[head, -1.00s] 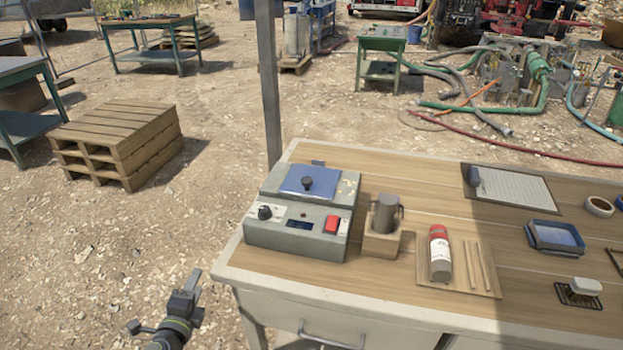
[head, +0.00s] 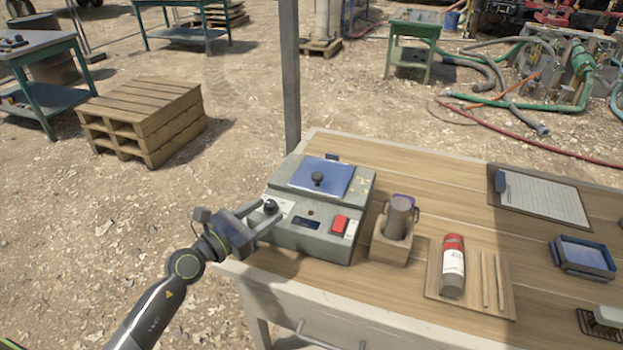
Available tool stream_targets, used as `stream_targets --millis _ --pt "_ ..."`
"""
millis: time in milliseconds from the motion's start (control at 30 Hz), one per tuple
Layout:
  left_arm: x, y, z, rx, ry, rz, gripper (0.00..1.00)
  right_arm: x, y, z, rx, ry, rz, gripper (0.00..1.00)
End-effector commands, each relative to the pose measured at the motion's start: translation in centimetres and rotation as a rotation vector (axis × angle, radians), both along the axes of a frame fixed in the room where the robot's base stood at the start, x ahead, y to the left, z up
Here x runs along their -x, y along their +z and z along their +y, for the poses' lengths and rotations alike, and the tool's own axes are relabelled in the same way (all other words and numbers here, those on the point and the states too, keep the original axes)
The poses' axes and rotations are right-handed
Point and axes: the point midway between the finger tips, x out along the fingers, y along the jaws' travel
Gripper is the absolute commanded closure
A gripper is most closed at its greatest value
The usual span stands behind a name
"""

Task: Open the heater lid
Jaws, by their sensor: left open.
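The heater (head: 318,246) is a grey-green box at the left end of the table. Its blue lid (head: 335,181) lies flat and shut on top, with a dark round knob (head: 318,179) in the middle. The front panel has a black dial, a small display and a red switch (head: 340,224). My left gripper (head: 268,220) is open at the heater's front left corner, in front of the dial and lower than the lid. It looks empty and apart from the lid knob; I cannot tell whether it touches the heater. My right gripper is not in view.
Right of the heater, a metal cup (head: 399,217) stands in a wooden holder (head: 390,249). A clipboard (head: 541,199) and blue tray (head: 584,257) are farther right. The table's front edge is below the heater.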

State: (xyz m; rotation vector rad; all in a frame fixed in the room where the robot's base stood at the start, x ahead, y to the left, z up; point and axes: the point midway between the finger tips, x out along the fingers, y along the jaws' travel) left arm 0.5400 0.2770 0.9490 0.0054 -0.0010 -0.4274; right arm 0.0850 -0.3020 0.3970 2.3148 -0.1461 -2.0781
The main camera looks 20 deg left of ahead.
Motion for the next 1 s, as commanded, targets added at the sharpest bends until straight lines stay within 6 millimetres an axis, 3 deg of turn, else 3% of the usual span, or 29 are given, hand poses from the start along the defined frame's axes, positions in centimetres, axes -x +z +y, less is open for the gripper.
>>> stream_targets --millis 600,800,1000 --pt "-11.5 0.2 -5.3 0.008 -0.001 0.0 0.51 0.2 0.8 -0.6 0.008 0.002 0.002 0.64" --pt "-13.5 0.1 -6.1 0.007 0.001 0.0 0.51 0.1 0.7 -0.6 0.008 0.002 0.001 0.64" --pt "-14.0 0.1 -6.4 0.005 0.001 0.001 0.51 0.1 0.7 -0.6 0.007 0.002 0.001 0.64"
